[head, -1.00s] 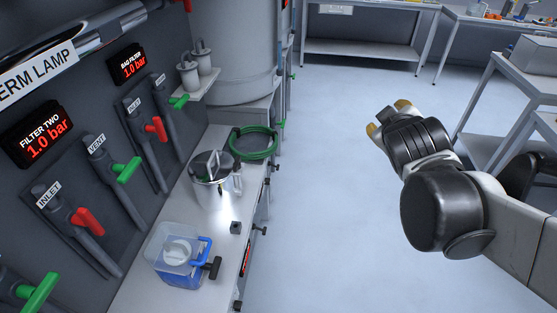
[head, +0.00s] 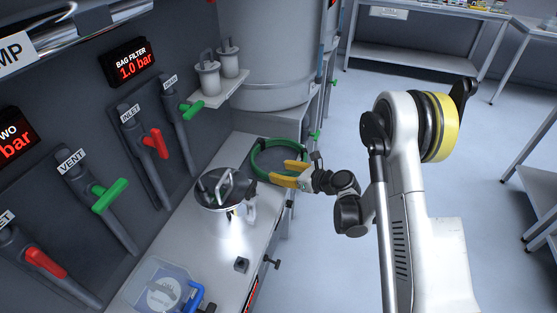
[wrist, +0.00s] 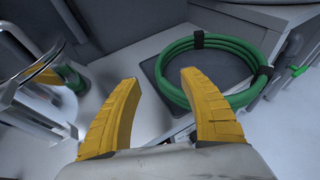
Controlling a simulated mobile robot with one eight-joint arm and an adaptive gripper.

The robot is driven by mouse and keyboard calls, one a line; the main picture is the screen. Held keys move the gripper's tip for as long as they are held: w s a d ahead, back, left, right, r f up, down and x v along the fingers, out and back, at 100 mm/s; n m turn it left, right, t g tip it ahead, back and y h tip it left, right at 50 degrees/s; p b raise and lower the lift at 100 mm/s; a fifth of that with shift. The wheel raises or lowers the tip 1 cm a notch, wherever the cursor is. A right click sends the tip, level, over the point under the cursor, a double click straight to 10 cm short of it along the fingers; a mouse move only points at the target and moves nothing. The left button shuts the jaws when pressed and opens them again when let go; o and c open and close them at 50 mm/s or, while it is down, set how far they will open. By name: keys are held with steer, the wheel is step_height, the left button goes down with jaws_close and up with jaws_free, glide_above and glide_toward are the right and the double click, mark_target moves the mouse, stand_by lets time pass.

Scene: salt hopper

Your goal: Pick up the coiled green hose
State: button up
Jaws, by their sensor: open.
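The coiled green hose (head: 258,168) lies at the far end of the narrow bench, beside the large grey vessel. In the wrist view the hose (wrist: 172,82) lies on a dark square mat and has black straps around it. My gripper (head: 278,175) reaches in from the right, its yellow fingers at the near right side of the coil in the head view. In the wrist view the gripper (wrist: 157,85) is open with nothing between its fingers, and the coil is ahead and to the right. Part of the coil is hidden behind the fingers in the head view.
A shiny lidded metal pot (head: 222,190) stands on the bench close to the hose. A blue-handled clear container (head: 158,287) is nearer. Valve handles, one red (head: 155,143) and one green (head: 110,197), stick out from the left wall. Open floor (head: 330,265) lies right of the bench.

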mark_target(262, 168)
steer(key=x, duration=0.6)
steer(key=shift+s+f+b, duration=0.15)
steer(key=shift+b, duration=0.2)
steer(key=b+x, duration=0.2)
steer(key=x, duration=0.3)
steer(key=shift+d+f, duration=0.1)
steer(key=shift+f, duration=0.1)
steer(key=shift+s+r, duration=0.1)
jaws_close()
